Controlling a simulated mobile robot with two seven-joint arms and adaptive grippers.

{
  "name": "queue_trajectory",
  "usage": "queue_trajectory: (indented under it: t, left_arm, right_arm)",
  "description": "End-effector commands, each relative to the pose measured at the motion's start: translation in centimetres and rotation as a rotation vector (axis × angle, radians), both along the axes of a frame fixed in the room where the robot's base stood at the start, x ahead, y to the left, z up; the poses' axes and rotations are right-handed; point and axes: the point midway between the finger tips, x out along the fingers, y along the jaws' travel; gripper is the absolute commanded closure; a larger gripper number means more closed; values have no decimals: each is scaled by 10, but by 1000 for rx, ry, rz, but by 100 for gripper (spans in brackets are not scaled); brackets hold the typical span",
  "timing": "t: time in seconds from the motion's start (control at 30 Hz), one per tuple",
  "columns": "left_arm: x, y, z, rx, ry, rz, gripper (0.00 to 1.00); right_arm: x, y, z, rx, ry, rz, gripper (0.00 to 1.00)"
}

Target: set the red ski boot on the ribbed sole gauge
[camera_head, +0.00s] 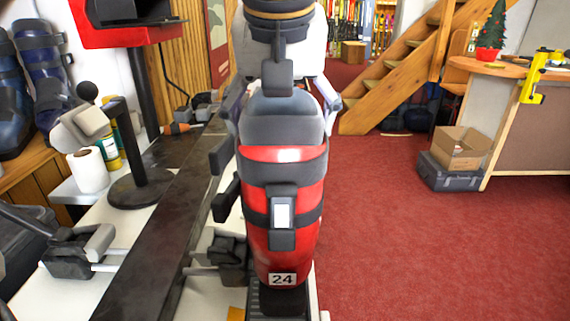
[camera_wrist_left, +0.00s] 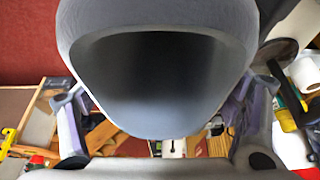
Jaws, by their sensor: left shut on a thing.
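The red ski boot (camera_head: 285,180), with dark straps, a buckle and a "24" label low on its front, stands upright in the middle of the head view. My left gripper (camera_head: 284,100) is shut on its upper part, one finger on each side. In the left wrist view the grey boot cuff (camera_wrist_left: 155,85) with its dark opening fills the space between the fingers. A black ribbed strip, seemingly the sole gauge (camera_head: 268,302), shows below the toe. The boot hides most of it, and I cannot tell whether they touch. My right gripper is not in view.
A long dark rail (camera_head: 150,235) and grey clamp parts (camera_head: 82,250) lie left of the boot. A black stand (camera_head: 141,186), a white paper roll (camera_head: 88,170) and an orange-handled tool (camera_head: 180,128) are farther back. Open red carpet (camera_head: 430,240) lies to the right.

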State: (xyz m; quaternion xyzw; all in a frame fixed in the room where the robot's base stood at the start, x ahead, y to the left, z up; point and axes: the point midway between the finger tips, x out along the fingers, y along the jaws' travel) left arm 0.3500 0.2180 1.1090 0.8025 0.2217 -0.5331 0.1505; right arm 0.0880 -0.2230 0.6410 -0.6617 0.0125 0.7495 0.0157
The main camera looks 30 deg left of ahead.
Motion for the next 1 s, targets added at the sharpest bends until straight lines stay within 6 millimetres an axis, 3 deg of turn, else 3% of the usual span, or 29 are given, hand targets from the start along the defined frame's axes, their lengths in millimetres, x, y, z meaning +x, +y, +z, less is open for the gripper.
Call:
queue_trajectory:
  t: [0.3, 0.53, 0.73, 1.0]
  left_arm:
    - [29, 15, -39, -2, -1, 0, 62]
    - [37, 19, -51, -2, -1, 0, 62]
    - [39, 21, -79, -1, 1, 0, 62]
    - [39, 20, -83, -2, -4, 1, 62]
  right_arm:
    - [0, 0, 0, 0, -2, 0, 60]
    - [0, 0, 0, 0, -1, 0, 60]
    - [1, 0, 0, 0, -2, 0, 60]
    - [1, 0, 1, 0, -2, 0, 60]
